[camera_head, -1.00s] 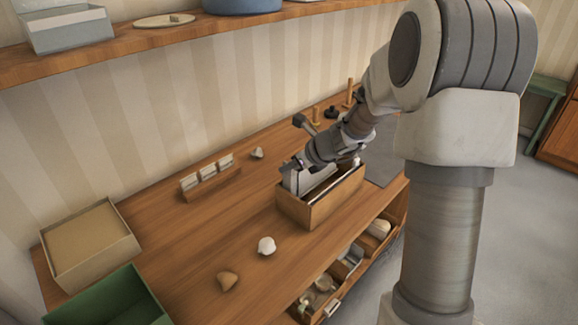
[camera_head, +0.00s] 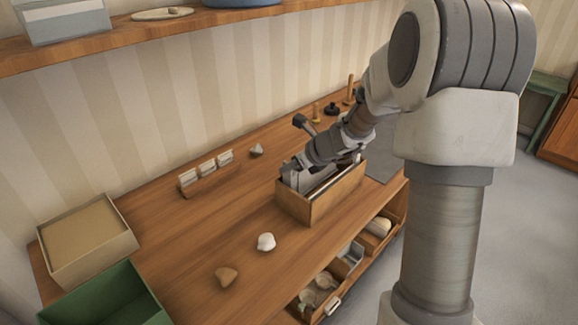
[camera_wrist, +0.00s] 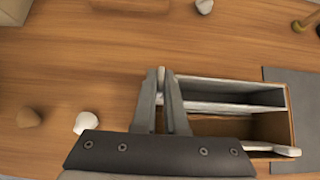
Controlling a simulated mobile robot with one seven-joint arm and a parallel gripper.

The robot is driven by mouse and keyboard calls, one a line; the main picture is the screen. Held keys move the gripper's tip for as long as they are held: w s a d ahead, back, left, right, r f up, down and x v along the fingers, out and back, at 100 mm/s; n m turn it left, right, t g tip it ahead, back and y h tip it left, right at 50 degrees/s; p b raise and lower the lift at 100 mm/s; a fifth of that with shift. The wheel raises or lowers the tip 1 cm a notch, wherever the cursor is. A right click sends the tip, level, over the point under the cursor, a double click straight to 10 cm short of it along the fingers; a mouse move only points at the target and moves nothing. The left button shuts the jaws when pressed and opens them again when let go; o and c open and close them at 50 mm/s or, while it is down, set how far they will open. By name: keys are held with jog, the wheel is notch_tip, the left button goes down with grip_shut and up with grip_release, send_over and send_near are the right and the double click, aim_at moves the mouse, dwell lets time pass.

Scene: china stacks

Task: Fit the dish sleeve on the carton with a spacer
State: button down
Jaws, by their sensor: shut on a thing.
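A wooden carton (camera_head: 338,195) stands on the table, open at the top. Pale grey-white panels sit inside it; the wrist view shows them as a pale sleeve-like piece (camera_wrist: 235,86) running lengthwise along the carton's far part. My gripper (camera_wrist: 165,88) is at the carton's left end, fingers pointing down and close together, shut on a thin pale piece that the fingers mostly hide. I cannot tell whether that piece is joined to the panels. In the head view, my gripper (camera_head: 292,170) is low at the carton's left end. The carton's near part (camera_wrist: 275,128) shows bare brown wood.
A wooden rack with several pale pieces (camera_head: 207,168) stands at the back. A white lump (camera_head: 266,242) and a brown lump (camera_head: 227,276) lie at the front left. A tan box (camera_head: 85,240) and green bin (camera_head: 105,298) are far left. A grey mat (camera_wrist: 300,95) lies right.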

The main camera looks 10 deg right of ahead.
jog(key=shift+f+b, duration=1.05)
jog(key=shift+f, duration=0.2)
jog(key=c, duration=0.9)
grip_release()
jog(key=shift+r, duration=0.15)
jog(key=p+v, duration=0.3)
jog(key=v, duration=1.4)
jog(key=shift+s+d+p, duration=0.1)
jog(key=shift+s+p, duration=0.1)
jog(key=shift+p, duration=0.2)
